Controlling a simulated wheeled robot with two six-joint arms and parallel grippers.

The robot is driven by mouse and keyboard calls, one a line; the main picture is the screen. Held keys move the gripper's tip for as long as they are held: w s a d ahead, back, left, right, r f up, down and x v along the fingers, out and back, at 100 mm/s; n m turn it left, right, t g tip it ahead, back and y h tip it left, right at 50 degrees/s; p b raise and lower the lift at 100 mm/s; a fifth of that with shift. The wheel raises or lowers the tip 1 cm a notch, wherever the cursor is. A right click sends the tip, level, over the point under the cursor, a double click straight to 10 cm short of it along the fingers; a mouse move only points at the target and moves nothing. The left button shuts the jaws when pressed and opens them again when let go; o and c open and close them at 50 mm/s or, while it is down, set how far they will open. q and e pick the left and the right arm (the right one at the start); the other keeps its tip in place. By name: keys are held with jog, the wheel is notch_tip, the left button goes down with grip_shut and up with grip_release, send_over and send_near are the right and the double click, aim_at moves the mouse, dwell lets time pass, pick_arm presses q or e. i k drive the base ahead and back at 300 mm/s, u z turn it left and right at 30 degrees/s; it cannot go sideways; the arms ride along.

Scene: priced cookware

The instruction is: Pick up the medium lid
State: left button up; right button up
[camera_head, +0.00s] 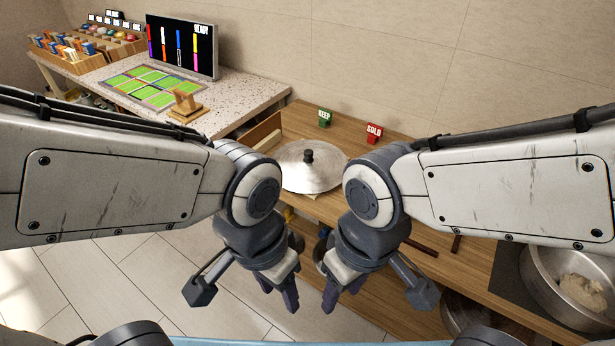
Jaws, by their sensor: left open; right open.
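A round silver lid (312,172) with a dark knob lies on the wooden counter, seen between my two arms; its lower and right edges are partly covered by them. I cannot tell its size class from this view. My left gripper (282,290) is open and empty, pointing down in front of the counter, below the lid in the picture. My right gripper (342,288) is open and empty close beside it, also pointing down. Both are apart from the lid.
Green KEEP (324,117) and red SOLD (374,134) signs stand behind the lid. A screen (181,47) and green pads (152,86) are on the left speckled counter. A metal bowl (575,285) is at right. A lower shelf holds partly hidden items.

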aim_at(309, 167)
jog(key=u, duration=0.9)
jog(key=i, duration=1.4)
jog(key=z, duration=0.35)
